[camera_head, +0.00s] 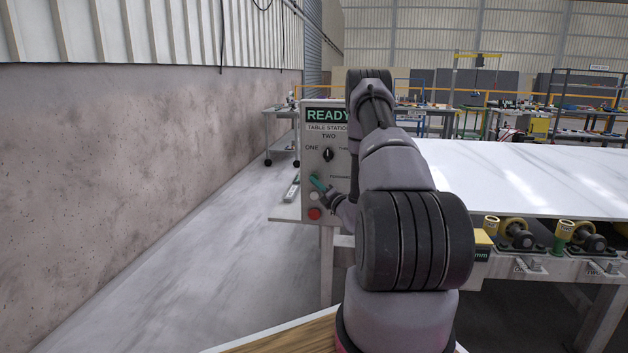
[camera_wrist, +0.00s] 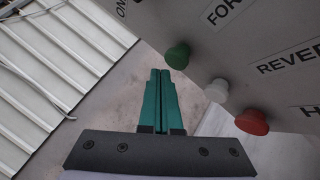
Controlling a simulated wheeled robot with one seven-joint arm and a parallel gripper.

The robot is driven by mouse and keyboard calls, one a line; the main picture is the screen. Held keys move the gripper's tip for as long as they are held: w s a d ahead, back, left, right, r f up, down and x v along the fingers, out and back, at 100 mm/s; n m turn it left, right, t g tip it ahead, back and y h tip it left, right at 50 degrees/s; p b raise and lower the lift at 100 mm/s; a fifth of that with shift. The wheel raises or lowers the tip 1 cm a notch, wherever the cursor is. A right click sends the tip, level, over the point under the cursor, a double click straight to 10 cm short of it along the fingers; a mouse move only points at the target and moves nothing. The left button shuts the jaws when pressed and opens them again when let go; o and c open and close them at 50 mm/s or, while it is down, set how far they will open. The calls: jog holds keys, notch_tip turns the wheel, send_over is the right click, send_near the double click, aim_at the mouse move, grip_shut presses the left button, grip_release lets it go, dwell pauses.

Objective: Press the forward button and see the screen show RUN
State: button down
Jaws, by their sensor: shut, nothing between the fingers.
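The control panel (camera_head: 318,128) stands at the left end of the slab table, and its screen (camera_head: 327,115) reads READY. In the wrist view the green button (camera_wrist: 178,56) sits by a label starting "FOR". The white button (camera_wrist: 217,90) is by "REVER", and the red button (camera_wrist: 252,121) is by "H"; these labels are cut off. My gripper (camera_wrist: 161,73) has its two teal fingers together and empty. Its tips appear just left of the green button; I cannot tell whether they touch it. In the head view my gripper (camera_head: 315,181) covers the green button's area.
A black selector knob (camera_head: 328,154) is on the panel above the buttons. A white stone slab (camera_head: 520,175) lies on the table to the right, with yellow-capped rollers or clamps (camera_head: 516,233) along its front. A concrete wall (camera_head: 130,160) runs along the left, with clear floor between.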

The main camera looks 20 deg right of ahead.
jog(key=shift+w+d, duration=0.1)
jog(key=shift+w+d, duration=0.15)
jog(key=shift+w, duration=0.1)
jog(key=shift+w+d, duration=0.3)
jog(key=shift+w, duration=0.15)
dwell(0.9)
dwell(0.3)
jog(key=shift+s+a, duration=0.55)
jog(key=shift+s, duration=0.25)
jog(key=shift+s+a, duration=0.7)
jog(key=shift+s, duration=0.35)
jog(key=shift+s+a, duration=0.7)
jog(key=shift+s, duration=0.35)
